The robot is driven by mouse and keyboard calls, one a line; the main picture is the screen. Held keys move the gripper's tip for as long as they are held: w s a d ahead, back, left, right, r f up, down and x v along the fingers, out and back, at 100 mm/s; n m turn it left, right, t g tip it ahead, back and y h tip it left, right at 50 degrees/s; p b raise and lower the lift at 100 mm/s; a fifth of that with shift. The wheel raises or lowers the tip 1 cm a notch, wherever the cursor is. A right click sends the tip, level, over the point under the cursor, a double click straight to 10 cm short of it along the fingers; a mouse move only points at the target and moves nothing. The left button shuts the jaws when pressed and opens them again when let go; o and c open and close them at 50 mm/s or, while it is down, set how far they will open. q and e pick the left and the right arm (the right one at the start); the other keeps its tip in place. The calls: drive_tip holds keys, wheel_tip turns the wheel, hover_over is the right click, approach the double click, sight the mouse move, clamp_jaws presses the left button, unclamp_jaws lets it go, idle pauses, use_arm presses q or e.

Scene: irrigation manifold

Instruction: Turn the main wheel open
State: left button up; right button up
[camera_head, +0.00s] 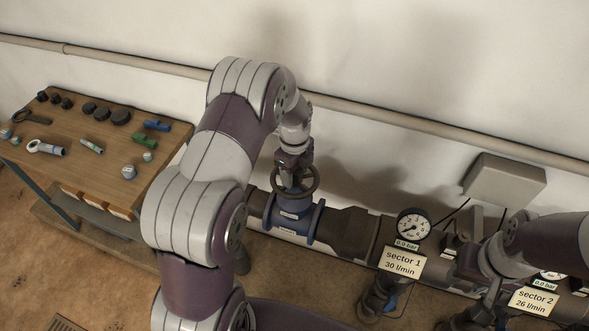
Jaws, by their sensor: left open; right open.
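The main wheel (315,181) is a dark round handwheel on top of a blue valve body (291,222) in the thick pipe. My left gripper (292,176) points down over the wheel's middle from above. It is open; its fingers overlap the wheel in the picture, and I cannot tell whether they touch it. The gripper hides part of the wheel's far side and hub. My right gripper (488,308) is low at the right, in front of the pipe and between the two sector signs. It is open, and its fingertips are hard to make out against dark fittings.
A pressure gauge (413,224) with a 0.0 bar label stands above the sector 1 sign (402,262). The sector 2 sign (534,300) is at the right. A wooden workbench (66,170) with fittings stands left. A grey box (504,181) and thin wall pipe (420,124) are behind.

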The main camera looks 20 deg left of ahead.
use_arm(q)
drive_tip(key=shift+d, duration=0.15)
drive_tip(key=shift+c, duration=0.6)
drive_tip(key=c, duration=0.6)
